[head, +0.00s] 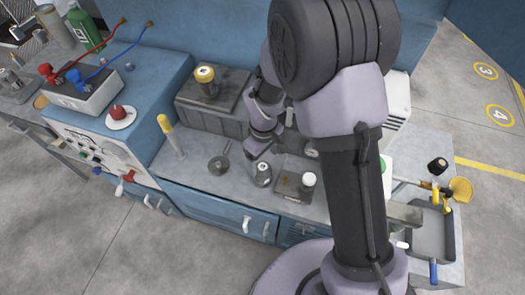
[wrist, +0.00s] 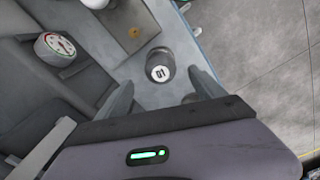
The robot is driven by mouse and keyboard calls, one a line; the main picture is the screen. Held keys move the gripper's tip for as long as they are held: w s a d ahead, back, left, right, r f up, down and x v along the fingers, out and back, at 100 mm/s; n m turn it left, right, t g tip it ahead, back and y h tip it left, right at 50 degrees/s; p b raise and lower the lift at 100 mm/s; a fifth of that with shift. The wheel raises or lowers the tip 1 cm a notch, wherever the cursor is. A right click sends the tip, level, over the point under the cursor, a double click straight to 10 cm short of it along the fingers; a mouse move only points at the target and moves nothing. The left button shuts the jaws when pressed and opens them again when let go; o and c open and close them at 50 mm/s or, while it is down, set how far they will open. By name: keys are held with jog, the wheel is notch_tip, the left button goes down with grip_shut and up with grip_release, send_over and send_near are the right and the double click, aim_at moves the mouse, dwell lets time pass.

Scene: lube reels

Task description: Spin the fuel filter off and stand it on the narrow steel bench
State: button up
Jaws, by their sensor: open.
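A dark canister with a white top marked "01" (wrist: 160,65) stands upright on the light bench top in the wrist view. It seems to be the grey canister (head: 263,174) in the head view. I cannot tell whether it is the fuel filter. My gripper (wrist: 161,79) is open and empty, its fingers apart on the near side of the canister; in the head view my gripper (head: 260,152) is close above it, partly hidden by my arm. A white-capped cylinder (head: 308,181) stands on a dark plate (head: 290,190) to the right. The grey bench top (head: 205,185) is narrow.
A round disc (head: 218,165) and a yellow-topped post (head: 168,133) are to the left. A grey box (head: 225,103) bears a yellow-capped jar (head: 205,80). A tray (head: 432,235) is at right. My arm hides much of the middle.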

aim_at(264, 167)
notch_tip(264, 167, down, 8)
jog(key=b, duration=0.2)
jog(key=shift+f+b, duration=0.25)
jog(key=shift+b, duration=0.1)
jog(key=c, duration=1.7)
jog(key=shift+r+n+p, duration=0.15)
jog(key=shift+n+p, duration=0.3)
jog(key=shift+n, duration=0.75)
jog(key=shift+r+p, duration=2.75)
jog(key=shift+r, duration=1)
jog(key=shift+f, duration=0.1)
